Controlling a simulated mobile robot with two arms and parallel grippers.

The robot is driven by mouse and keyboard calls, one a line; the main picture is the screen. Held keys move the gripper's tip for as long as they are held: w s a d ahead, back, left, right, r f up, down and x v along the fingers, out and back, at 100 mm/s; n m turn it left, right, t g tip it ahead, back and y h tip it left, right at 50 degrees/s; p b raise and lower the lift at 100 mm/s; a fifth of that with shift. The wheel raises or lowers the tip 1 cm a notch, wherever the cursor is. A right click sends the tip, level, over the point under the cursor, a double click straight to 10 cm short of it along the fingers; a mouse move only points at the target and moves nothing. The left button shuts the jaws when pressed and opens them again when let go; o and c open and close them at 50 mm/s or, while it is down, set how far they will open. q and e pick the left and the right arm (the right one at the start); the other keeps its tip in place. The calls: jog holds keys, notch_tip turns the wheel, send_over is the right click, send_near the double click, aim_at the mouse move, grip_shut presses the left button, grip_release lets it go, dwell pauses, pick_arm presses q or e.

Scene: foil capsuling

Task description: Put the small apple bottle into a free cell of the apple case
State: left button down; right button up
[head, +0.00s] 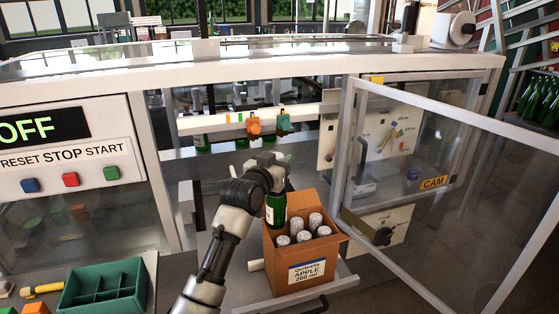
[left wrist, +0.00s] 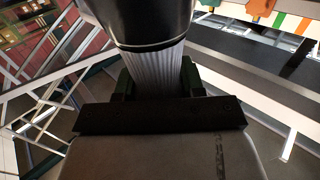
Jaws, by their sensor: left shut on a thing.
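The small apple bottle (head: 276,209) is dark green with a pale label. My left gripper (head: 277,184) is shut on it from above. In the left wrist view the gripper (left wrist: 156,82) has its fingers on both sides of the ridged silver neck (left wrist: 156,65), with the bottle's dark body beyond. The apple case (head: 318,272) is a cardboard box with a white APPLE 200 ml label. Several silver-topped bottles (head: 304,237) stand in it, towards its front and right. The held bottle hangs upright at the case's back left; whether its base is inside is hidden. My right gripper is out of view.
The case stands on a light shelf (head: 345,284) in the machine's opening. A framed clear door (head: 450,165) stands open at the right. A green divided tray (head: 103,288) is at the lower left. A rail with orange and green parts (head: 254,125) runs behind my gripper.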

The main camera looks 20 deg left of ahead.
aim_at(279, 209)
pick_arm(q)
jog(key=shift+f+b, duration=4.35)
jog(key=shift+f, duration=2.95)
jog(key=c, duration=0.6)
grip_release()
jog(key=shift+f, duration=0.15)
jog(key=shift+s, duration=0.2)
jog(key=s, duration=0.3)
jog(key=s+a+b, duration=0.1)
jog(key=s, duration=0.3)
jog(key=s+a, duration=0.1)
jog(key=s, duration=0.2)
jog(key=shift+s+b, duration=0.15)
jog(key=shift+b, duration=0.25)
